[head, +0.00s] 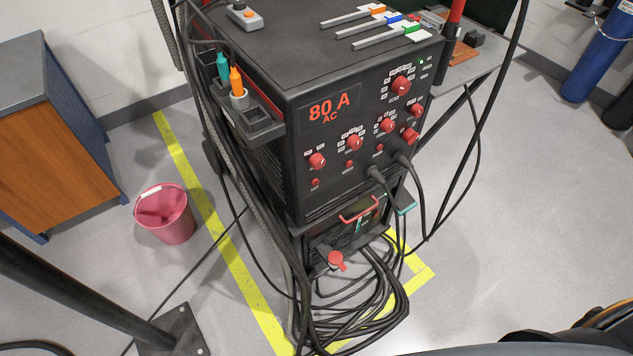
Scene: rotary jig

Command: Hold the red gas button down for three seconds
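The black welding machine (370,130) stands in the middle of the head view, its front panel facing right and toward me. The panel carries a display reading 80 A AC (329,108) and several red knobs. Small red buttons sit among the knobs, one at the lower left (315,182), one in the middle (349,164) and one further right (379,147). Their labels are too small to read, so I cannot tell which is the gas button. Neither of my grippers shows in the view, and nothing touches the panel.
Coiled black cables (360,305) lie on the floor before the machine, and hoses hang along its left side. A pink bucket (164,215) stands left, by a wood-fronted cabinet (60,150). A blue cylinder (597,60) stands far right.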

